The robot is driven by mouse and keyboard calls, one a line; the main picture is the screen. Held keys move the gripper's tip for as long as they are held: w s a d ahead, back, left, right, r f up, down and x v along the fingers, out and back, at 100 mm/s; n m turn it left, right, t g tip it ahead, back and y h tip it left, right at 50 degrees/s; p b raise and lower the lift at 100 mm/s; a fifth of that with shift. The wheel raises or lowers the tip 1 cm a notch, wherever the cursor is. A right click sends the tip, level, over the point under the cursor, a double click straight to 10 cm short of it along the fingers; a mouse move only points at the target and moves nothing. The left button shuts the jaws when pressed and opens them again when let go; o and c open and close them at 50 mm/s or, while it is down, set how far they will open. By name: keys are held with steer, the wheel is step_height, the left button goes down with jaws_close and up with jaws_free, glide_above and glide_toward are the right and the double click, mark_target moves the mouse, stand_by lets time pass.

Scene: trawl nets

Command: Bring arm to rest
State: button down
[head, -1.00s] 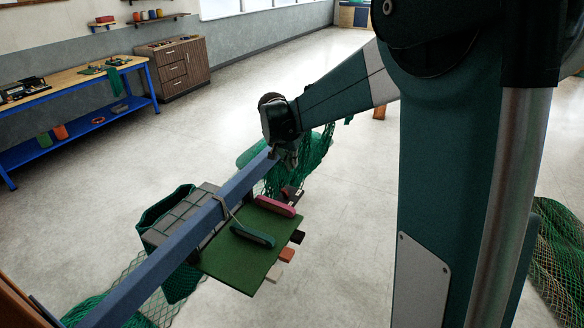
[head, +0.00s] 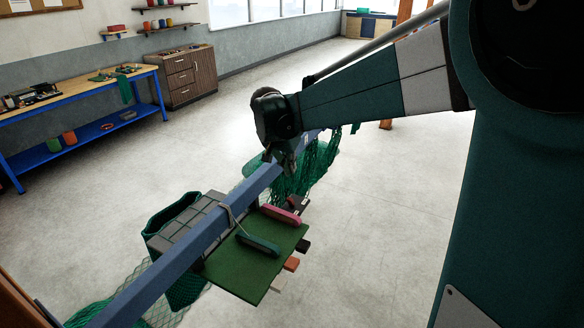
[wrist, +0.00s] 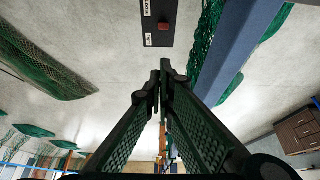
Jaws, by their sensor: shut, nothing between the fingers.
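My gripper (head: 286,168) is at the end of my arm, just above the far part of the blue beam in the head view. In the wrist view my gripper (wrist: 160,80) has its two dark fingers together at the tips, with nothing between them. The blue beam (wrist: 238,45) runs at the right of the fingers there. I cannot tell in the head view whether the fingers touch the beam (head: 180,245).
A green board (head: 245,270) with a green and a pink handled piece hangs by the beam, beside a dark green bag (head: 165,220). Green netting (head: 305,175) hangs behind my gripper. A workbench (head: 80,95) and drawer cabinet (head: 185,78) stand at the back left. Open floor lies between.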

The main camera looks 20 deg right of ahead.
steer(key=shift+s, duration=0.1)
steer(key=s+a+n+t+y+b, duration=0.15)
steer(key=s+n+b, duration=0.3)
steer(key=s, duration=1.45)
steer(key=s+a+f+n+t+y+b, duration=0.1)
steer(key=s+f, duration=0.3)
steer(key=s, duration=0.5)
steer(key=s+a+f+n+t+y+b, duration=0.1)
steer(key=s+f+n+b, duration=0.1)
steer(key=s, duration=0.6)
step_height(320, 180, down, 3)
steer(key=shift+s+a+r+n, duration=0.15)
steer(key=shift+s+n, duration=0.25)
steer(key=shift+n, duration=0.35)
